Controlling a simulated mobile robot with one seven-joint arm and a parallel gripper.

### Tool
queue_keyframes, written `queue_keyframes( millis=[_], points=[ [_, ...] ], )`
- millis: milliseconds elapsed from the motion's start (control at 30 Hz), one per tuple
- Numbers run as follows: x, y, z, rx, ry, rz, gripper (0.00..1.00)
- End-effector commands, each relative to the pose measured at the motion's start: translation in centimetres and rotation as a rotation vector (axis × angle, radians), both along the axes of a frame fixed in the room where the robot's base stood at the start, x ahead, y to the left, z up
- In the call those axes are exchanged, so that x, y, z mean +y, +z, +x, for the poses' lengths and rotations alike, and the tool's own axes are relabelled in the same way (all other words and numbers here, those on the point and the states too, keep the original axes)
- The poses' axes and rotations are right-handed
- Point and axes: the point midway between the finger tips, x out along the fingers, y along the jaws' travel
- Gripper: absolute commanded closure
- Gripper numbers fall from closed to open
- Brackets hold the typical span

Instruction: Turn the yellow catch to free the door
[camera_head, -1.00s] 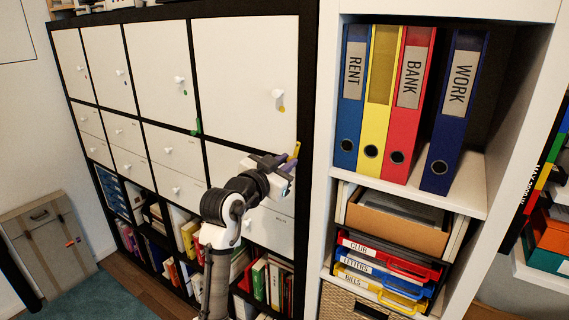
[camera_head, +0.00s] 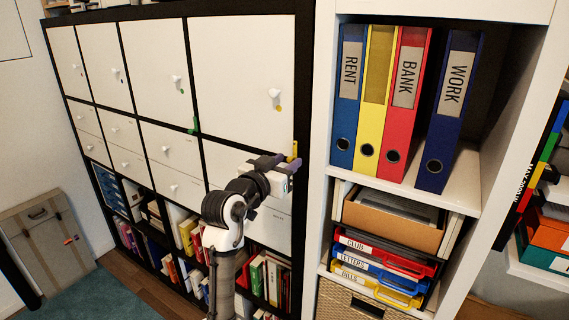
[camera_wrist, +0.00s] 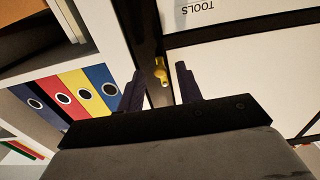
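The yellow catch (camera_head: 294,150) sits on the dark frame at the lower right corner of the large white door (camera_head: 244,70). It looks upright in the head view. The door is shut and has a white knob (camera_head: 276,93) with a yellow dot beside it. My gripper (camera_head: 286,162) is at the catch. In the wrist view, the catch (camera_wrist: 161,72) shows between the two spread dark fingers of my gripper (camera_wrist: 159,68), with a gap on each side. Whether a finger touches it I cannot tell.
A green catch (camera_head: 194,126) sits on the frame further left. A white shelf with upright binders (camera_head: 405,110) and paper trays (camera_head: 380,270) stands close on the right. A drawer labelled TOOLS (camera_wrist: 230,18) shows upside down in the wrist view.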

Motion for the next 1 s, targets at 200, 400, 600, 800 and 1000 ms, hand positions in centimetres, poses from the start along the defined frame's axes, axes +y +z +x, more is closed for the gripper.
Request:
queue_keyframes(
  millis=[200,400,600,800,1000],
  points=[
    [0.3,-0.1,-0.4,0.000,0.001,0.000,0.65],
    [2.3,-0.3,-2.9,-0.004,0.003,0.000,0.65],
    [5.1,-0.3,-6.8,-0.003,0.003,0.001,0.65],
    [7.2,-0.2,-9.7,-0.002,0.003,0.001,0.65],
    [8.1,-0.1,-11.0,0.000,0.001,0.000,0.65]
  ],
)
